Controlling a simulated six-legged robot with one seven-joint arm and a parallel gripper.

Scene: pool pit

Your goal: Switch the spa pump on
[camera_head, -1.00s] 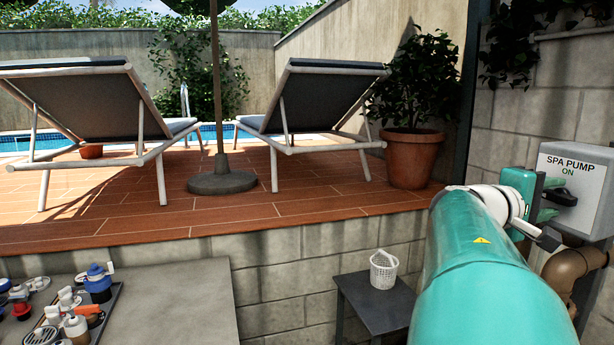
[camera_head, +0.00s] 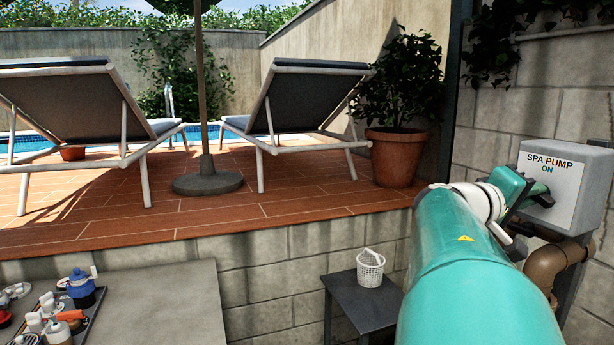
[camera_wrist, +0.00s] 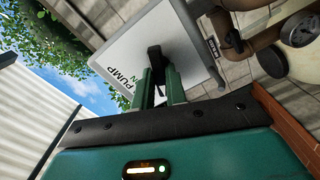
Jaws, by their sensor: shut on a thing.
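The spa pump switch box (camera_head: 573,188) is light grey, fixed to the wall at the right, with "SPA PUMP" and "ON" on its face. It also shows tilted in the wrist view (camera_wrist: 121,58). The black switch handle (camera_wrist: 154,56) stands out from the box's face. My gripper (camera_head: 541,189) is at the front of the box. In the wrist view its green fingers (camera_wrist: 160,82) are shut on the black handle. In the head view my gripper hides most of the handle, so its exact angle is hard to tell.
Brown pipes (camera_head: 553,262) run below the box. A small grey table (camera_head: 352,302) with a white basket (camera_head: 370,268) stands left of my arm. A block wall (camera_head: 275,255) edges the raised tiled deck, where a potted plant (camera_head: 397,157) stands.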

